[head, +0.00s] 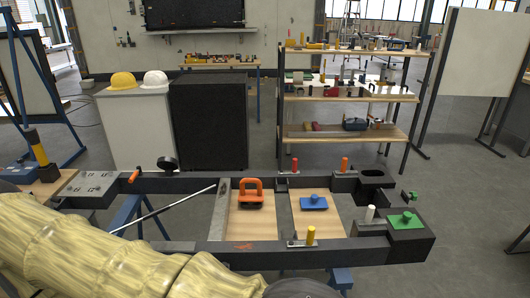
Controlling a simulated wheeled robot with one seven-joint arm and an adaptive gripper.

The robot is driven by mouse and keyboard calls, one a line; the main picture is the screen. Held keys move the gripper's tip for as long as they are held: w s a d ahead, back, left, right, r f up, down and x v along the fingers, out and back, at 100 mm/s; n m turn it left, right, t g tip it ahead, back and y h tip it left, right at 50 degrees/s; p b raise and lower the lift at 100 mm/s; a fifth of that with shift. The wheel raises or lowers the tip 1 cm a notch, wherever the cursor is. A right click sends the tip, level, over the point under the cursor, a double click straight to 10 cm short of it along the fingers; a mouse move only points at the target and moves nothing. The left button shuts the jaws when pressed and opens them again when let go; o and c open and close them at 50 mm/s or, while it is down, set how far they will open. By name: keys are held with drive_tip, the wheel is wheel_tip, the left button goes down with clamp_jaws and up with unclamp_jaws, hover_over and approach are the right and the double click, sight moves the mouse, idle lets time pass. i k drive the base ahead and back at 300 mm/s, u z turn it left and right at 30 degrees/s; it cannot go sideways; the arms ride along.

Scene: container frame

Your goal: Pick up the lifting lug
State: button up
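The thing that looks most like the lifting lug is an orange loop-shaped piece with a dark base (250,192). It stands upright on the left wooden board (260,222) inside the black frame (180,247). Nothing is touching it from above. My yellowish, wrapped arm crosses the lower left corner, and a dark rounded part of it shows at the bottom edge. My gripper's fingers do not show, so I cannot see what they hold.
A blue knobbed plate (313,203) sits on the right board. A green knobbed block (405,220) is on the frame's right corner. Yellow (311,236), red (295,166) and orange (344,164) pegs stand on the frame bars. A thin rod (165,209) slants across the left opening.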

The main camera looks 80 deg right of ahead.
sight(248, 199)
drive_tip(key=z, duration=1.55)
